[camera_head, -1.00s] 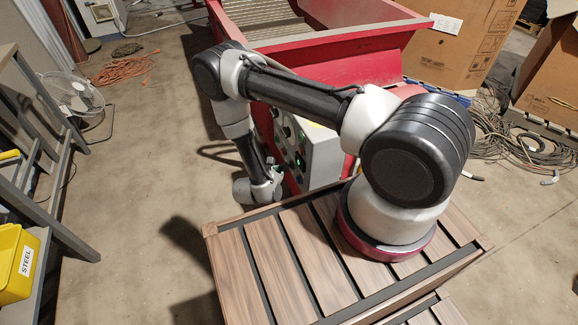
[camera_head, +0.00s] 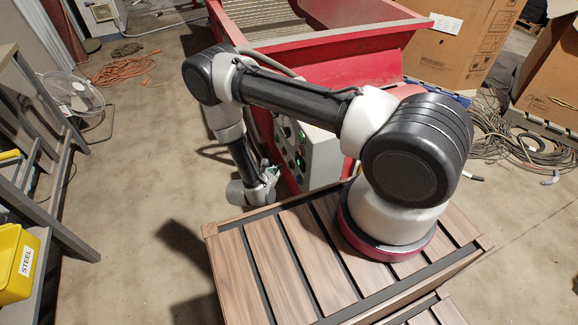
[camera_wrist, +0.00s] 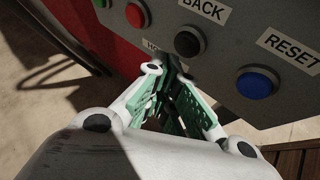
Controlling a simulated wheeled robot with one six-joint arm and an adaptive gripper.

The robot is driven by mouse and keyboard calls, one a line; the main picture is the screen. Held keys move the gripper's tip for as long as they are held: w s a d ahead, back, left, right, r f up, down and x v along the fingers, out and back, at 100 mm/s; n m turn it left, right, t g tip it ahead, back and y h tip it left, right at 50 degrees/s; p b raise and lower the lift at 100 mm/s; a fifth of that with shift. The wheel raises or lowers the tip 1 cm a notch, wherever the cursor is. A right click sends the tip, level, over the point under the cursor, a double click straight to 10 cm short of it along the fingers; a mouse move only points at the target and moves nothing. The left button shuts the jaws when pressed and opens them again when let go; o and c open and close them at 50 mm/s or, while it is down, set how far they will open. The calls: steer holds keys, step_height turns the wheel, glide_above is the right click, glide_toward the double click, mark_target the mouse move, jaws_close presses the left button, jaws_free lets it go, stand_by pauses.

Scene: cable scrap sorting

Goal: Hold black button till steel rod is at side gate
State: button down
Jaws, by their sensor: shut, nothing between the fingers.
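A black button (camera_wrist: 188,42) sits on the grey control panel (camera_wrist: 225,55) in the wrist view, under a label reading BACK. My gripper (camera_wrist: 172,72) is shut and empty, with its fingertips just below and left of that button. Whether they touch the panel cannot be told. The fingers cover part of a label starting with HO and the panel beneath it. In the head view my gripper (camera_head: 269,172) is low beside the panel (camera_head: 318,155), its tips mostly obscured. No steel rod or side gate can be made out.
A red button (camera_wrist: 138,14) and a blue button (camera_wrist: 257,83), labelled RESET, flank the black one. The panel is on a red machine (camera_head: 330,60). A yellow STEEL bin (camera_head: 14,262) is at left. Cardboard boxes (camera_head: 460,45) and cables (camera_head: 520,140) lie right.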

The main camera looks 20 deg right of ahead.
steer(key=a, duration=0.4)
steer(key=shift+a, duration=0.35)
